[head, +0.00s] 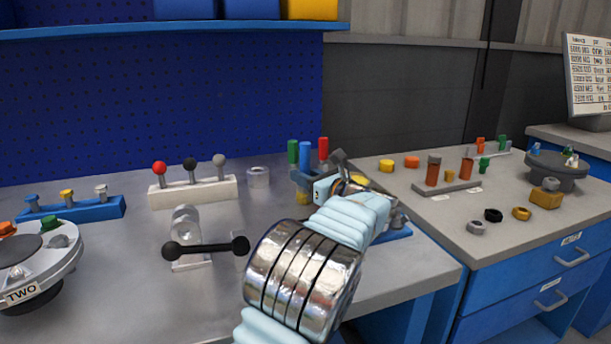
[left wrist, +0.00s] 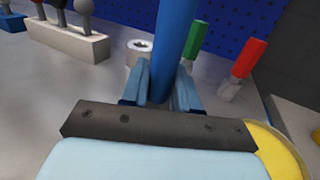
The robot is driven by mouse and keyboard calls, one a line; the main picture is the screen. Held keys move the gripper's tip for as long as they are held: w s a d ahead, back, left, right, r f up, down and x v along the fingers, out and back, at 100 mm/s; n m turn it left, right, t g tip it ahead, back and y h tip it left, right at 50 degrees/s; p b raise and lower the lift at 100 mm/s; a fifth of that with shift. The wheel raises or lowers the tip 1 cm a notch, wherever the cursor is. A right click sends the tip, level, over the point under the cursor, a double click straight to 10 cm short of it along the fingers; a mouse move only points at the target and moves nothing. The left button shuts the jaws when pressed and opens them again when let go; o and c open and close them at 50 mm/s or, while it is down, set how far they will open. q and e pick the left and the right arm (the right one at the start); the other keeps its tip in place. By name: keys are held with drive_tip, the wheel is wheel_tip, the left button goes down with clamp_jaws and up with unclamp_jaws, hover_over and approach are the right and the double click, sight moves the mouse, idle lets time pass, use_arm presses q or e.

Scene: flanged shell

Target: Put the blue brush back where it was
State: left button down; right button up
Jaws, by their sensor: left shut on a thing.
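The blue brush (head: 306,155) stands roughly upright at the middle of the head view, its handle between a green brush (head: 293,151) and a red one (head: 323,148). In the left wrist view the blue brush (left wrist: 175,40) rises between the two blue fingers. My left gripper (left wrist: 162,90) is shut on it. In the head view my left gripper (head: 308,182) is partly covered by its own wrist. The lower end of the blue brush is hidden, so I cannot tell whether it touches anything. The green brush (left wrist: 195,38) and red brush (left wrist: 249,58) show to its right.
A white rack with knobbed levers (head: 193,190) and a grey ring (head: 258,177) stand left of the gripper. A black-ended bar (head: 207,248) lies nearer. A round yellow part (left wrist: 285,152) is close at lower right. A second bench (head: 455,215) stands to the right.

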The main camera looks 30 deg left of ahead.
use_arm(q)
drive_tip(key=c, duration=0.8)
unclamp_jaws()
drive_tip(key=shift+c, duration=0.2)
drive_tip(key=shift+r, duration=0.25)
drive_tip(key=v, duration=0.7)
drive_tip(key=shift+d, duration=0.2)
drive_tip(key=shift+b, duration=0.3)
